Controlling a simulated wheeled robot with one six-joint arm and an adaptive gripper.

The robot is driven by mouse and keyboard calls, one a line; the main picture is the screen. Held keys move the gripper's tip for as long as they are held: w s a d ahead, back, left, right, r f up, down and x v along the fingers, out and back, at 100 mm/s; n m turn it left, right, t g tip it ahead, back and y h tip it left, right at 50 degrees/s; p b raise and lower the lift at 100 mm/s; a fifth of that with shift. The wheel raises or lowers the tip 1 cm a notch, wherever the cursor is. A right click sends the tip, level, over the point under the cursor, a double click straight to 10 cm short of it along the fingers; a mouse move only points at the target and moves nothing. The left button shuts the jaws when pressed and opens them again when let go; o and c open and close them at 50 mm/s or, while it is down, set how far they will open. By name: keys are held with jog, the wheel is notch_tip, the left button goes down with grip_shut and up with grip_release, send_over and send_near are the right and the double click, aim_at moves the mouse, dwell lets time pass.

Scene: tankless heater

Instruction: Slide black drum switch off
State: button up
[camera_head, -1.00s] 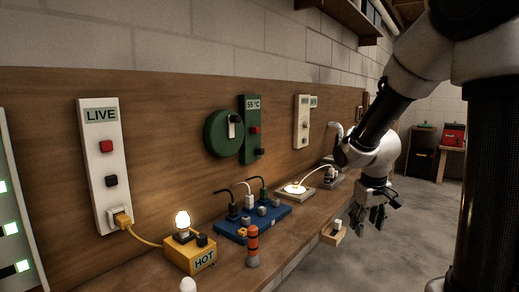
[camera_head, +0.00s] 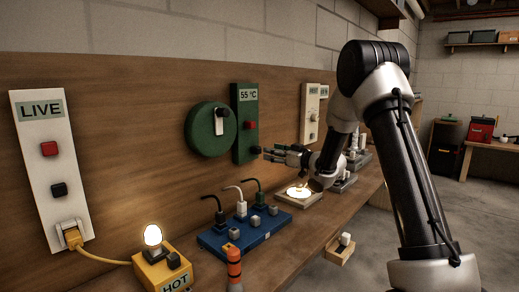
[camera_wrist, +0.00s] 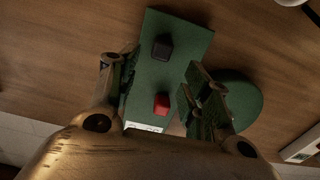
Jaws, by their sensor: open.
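A green panel (camera_head: 242,102) labelled 55 °C hangs on the wooden wall board. It carries a red block (camera_head: 251,125) and, below it, a black block (camera_head: 256,150). A round green drum (camera_head: 203,142) sits to its left, with a black and white piece (camera_head: 220,120) on its face. My gripper (camera_head: 269,153) is open and empty near the panel's lower part. In the wrist view my gripper (camera_wrist: 157,72) has its fingers spread, with the black block (camera_wrist: 162,47) and red block (camera_wrist: 162,104) between them. The drum (camera_wrist: 243,103) is partly hidden by the right finger.
A white LIVE panel (camera_head: 32,115) is at left, with a yellow plug (camera_head: 72,237). On the bench are a yellow HOT box (camera_head: 165,275) with a lit bulb, a blue board (camera_head: 240,235) with plugs, and an orange post (camera_head: 234,265). White panels (camera_head: 308,125) are further right.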

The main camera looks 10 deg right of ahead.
aim_at(260, 148)
jog(key=x, duration=0.7)
jog(key=shift+w+a, duration=0.2)
jog(key=shift+w, duration=0.05)
